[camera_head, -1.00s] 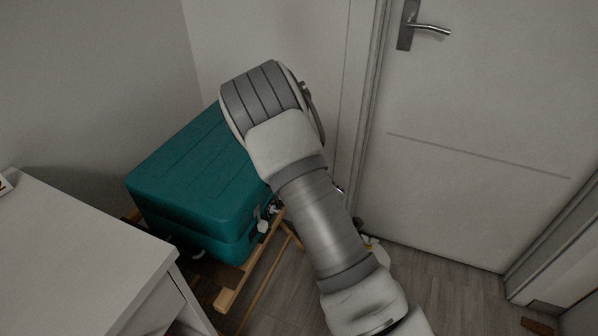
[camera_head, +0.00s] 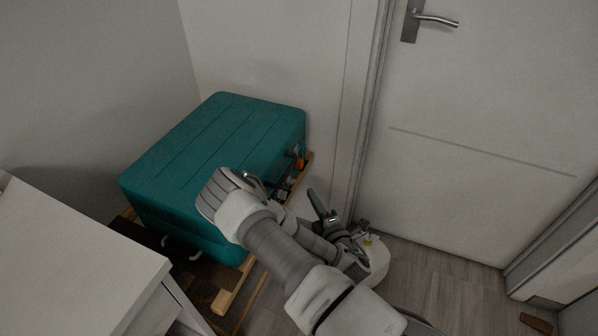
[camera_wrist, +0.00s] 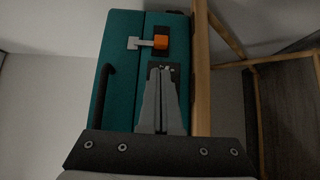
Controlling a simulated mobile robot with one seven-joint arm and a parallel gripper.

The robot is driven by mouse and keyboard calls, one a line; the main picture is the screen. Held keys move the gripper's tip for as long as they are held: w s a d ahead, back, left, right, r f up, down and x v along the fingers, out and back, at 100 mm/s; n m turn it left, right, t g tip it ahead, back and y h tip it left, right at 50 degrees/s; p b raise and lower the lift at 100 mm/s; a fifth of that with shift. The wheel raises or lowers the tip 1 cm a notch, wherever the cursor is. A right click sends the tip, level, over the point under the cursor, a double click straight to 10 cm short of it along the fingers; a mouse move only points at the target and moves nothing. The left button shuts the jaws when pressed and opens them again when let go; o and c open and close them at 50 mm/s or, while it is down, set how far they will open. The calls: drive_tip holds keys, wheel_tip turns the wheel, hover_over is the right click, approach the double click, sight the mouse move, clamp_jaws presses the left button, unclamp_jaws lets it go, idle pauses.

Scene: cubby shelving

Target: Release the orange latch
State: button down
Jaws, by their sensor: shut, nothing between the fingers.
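The orange latch (camera_head: 299,163) is on the front face of the teal box (camera_head: 223,137), near its far end. In the wrist view the orange latch (camera_wrist: 161,43) has a pale bar to its left and sits on a dark plate. My gripper (camera_wrist: 161,70) is shut and empty; its fingertips lie just below the latch in that picture, over a second dark plate, apart from the orange part. I cannot tell whether the tips touch the box. In the head view my arm covers part of the box's front, and the fingertips are hard to make out.
The box stands on a wooden frame (camera_head: 229,297); a wooden post (camera_wrist: 201,80) runs close right of the gripper. A dark handle (camera_wrist: 102,95) is at its left. A white cabinet (camera_head: 75,262) stands at left, and a closed door (camera_head: 480,120) at right. Some floor is clear before the door.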

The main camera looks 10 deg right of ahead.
sight(302, 164)
idle(0.3)
drive_tip(key=w+a+b, duration=0.2)
drive_tip(key=w, duration=0.7)
drive_tip(key=shift+w+b, duration=0.3)
drive_tip(key=shift+w, duration=0.1)
drive_tip(key=shift+w+d+b, duration=0.15)
drive_tip(key=shift+w+d, duration=0.3)
drive_tip(key=shift+w, duration=0.2)
drive_tip(key=shift+w+d+b, duration=0.15)
drive_tip(key=shift+w+d, duration=0.25)
drive_tip(key=shift+w, duration=0.2)
drive_tip(key=shift+r, duration=0.1)
drive_tip(key=shift+s+d, duration=0.1)
drive_tip(key=shift+d, duration=0.05)
